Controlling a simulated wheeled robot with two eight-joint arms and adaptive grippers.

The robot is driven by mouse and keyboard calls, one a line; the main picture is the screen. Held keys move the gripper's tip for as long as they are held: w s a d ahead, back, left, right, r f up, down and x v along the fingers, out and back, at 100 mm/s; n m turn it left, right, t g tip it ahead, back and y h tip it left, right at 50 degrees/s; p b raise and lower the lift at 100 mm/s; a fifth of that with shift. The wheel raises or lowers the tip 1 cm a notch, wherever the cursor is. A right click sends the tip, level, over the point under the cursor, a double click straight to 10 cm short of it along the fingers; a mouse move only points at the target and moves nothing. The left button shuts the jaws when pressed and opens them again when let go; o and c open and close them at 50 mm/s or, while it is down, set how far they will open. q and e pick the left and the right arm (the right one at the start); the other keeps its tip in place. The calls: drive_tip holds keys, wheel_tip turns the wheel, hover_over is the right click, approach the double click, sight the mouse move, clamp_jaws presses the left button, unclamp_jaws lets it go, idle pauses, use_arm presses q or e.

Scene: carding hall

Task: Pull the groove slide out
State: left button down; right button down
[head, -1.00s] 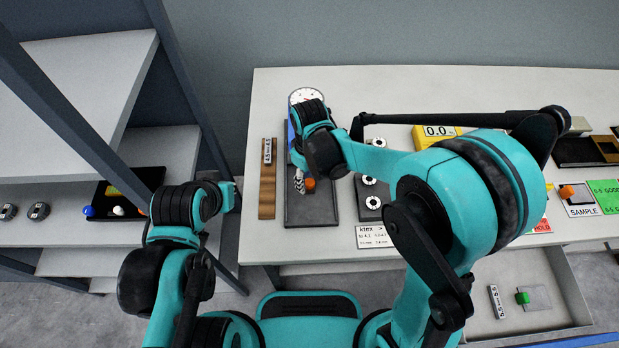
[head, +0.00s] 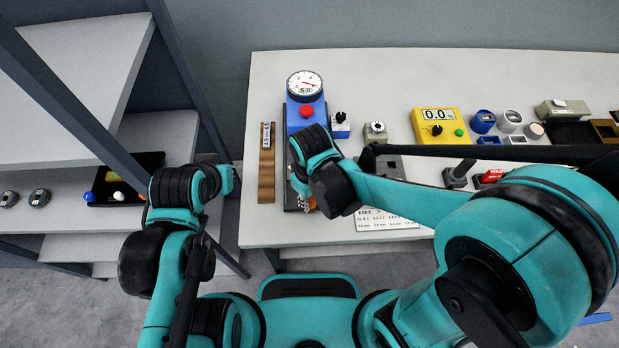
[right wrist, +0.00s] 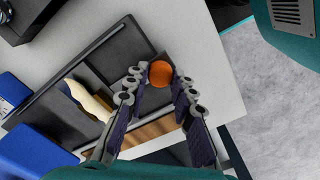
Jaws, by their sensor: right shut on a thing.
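The blue tester (head: 306,115) with a dial gauge and red button stands at the back of a dark base, left on the table. My right gripper (head: 305,203) is at the front end of this base, near the table's front edge. In the right wrist view its fingertips (right wrist: 162,80) are shut on an orange knob (right wrist: 160,73), which I take to be the groove slide's knob. The dark base (right wrist: 92,72) has a recess with a cream piece (right wrist: 88,98). My arm hides most of the slide in the head view. My left gripper (head: 228,180) is beside the table's left edge, its fingers unclear.
A wooden strip (head: 267,165) lies left of the tester. A shelf with a black tray (head: 125,182) stands at left. The table's front left corner is clear.

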drive_tip(key=shift+s, duration=0.2)
drive_tip(key=c, duration=1.3)
unclamp_jaws()
drive_tip(key=shift+o, duration=0.2)
drive_tip(key=shift+s, duration=0.15)
drive_tip(key=shift+r, duration=0.2)
wheel_tip(320, 180, up, 12)
drive_tip(key=shift+f, duration=0.2)
drive_tip(key=shift+d, duration=0.1)
